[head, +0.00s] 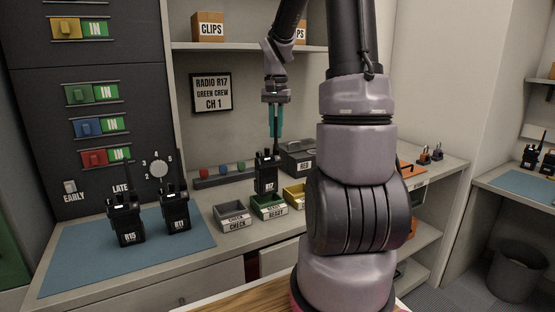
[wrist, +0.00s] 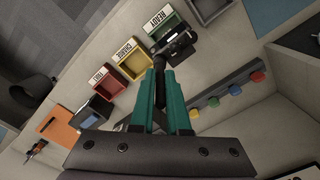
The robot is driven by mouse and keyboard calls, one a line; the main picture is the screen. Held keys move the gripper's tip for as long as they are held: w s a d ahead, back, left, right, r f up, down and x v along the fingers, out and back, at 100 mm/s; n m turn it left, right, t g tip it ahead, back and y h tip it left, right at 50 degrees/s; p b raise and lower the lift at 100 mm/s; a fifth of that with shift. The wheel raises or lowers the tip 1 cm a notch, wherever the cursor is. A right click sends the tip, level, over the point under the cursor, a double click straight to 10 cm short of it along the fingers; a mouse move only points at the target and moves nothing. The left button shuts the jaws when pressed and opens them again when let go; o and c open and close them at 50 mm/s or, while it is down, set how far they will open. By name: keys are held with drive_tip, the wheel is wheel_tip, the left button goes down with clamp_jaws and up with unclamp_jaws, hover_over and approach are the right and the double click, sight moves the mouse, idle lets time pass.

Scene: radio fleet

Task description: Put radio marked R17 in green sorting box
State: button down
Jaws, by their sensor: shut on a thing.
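The radio marked R17 (head: 266,175) is black and upright, with its antenna up between the teal fingers of my gripper (head: 275,122). In the wrist view my gripper (wrist: 164,75) is shut on the antenna, and the radio (wrist: 180,50) hangs beyond the fingertips. The green sorting box (head: 268,212), labelled READY, stands on the counter. The radio's base shows at its back rim in the head view. In the wrist view the radio overlaps the near side of the green box (wrist: 158,22). I cannot tell whether its base is inside the box or above it.
A grey CHECK box (head: 232,222) stands left of the green box and a yellow box (head: 295,194) right of it. A red box (wrist: 103,83) is beyond the yellow one. Radios R15 (head: 125,222) and R11 (head: 175,210) stand on the blue mat (head: 75,250). A rail with coloured knobs (head: 215,176) runs behind.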

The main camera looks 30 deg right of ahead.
sight(276, 145)
drive_tip(key=shift+f, duration=2.75)
drive_tip(key=c, duration=0.9)
unclamp_jaws()
